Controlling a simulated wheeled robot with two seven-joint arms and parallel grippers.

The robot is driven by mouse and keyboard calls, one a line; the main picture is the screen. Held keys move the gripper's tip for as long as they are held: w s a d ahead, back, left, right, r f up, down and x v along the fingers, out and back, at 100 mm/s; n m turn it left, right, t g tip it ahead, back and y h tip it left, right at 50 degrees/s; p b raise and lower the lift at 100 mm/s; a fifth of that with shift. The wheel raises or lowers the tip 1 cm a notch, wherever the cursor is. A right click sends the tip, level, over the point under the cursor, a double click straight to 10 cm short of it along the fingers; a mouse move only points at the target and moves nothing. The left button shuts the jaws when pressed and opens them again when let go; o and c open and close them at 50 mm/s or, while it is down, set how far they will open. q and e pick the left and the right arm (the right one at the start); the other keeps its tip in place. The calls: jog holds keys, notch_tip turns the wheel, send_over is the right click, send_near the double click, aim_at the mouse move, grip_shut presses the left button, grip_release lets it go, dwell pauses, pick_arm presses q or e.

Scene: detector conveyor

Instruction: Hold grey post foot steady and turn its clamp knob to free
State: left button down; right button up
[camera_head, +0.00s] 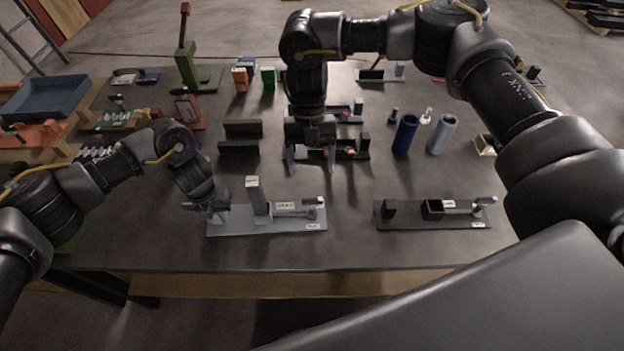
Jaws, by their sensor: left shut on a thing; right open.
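The grey post foot (270,224) lies near the table's front edge, with an upright post (253,196) left of its middle. Its clamp, with a small label, runs to the right of the post and ends at a pale knob-like part (318,201). My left gripper (217,213) is shut on the grey post foot at its left end. My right gripper (311,162) points down, open, behind the foot and left of its right end. Its fingers stand apart and appear empty, near a dark fixture (352,153).
A similar dark foot (405,220) lies to the right, with a bare gap between. Blue (405,135) and grey cylinders (442,134) stand behind it. Dark blocks (238,149) sit behind the grey foot. A green press (196,74) and trays (45,97) are at the left.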

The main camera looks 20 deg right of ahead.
jog(key=shift+v, duration=1.45)
pick_arm(q)
jog(key=c, duration=1)
grip_release()
jog(key=shift+c, duration=0.2)
jog(key=shift+r, duration=0.1)
notch_tip(320, 180, up, 12)
jog(key=shift+f, duration=0.1)
jog(key=shift+d, duration=0.1)
pick_arm(e)
jog(key=shift+s, duration=0.1)
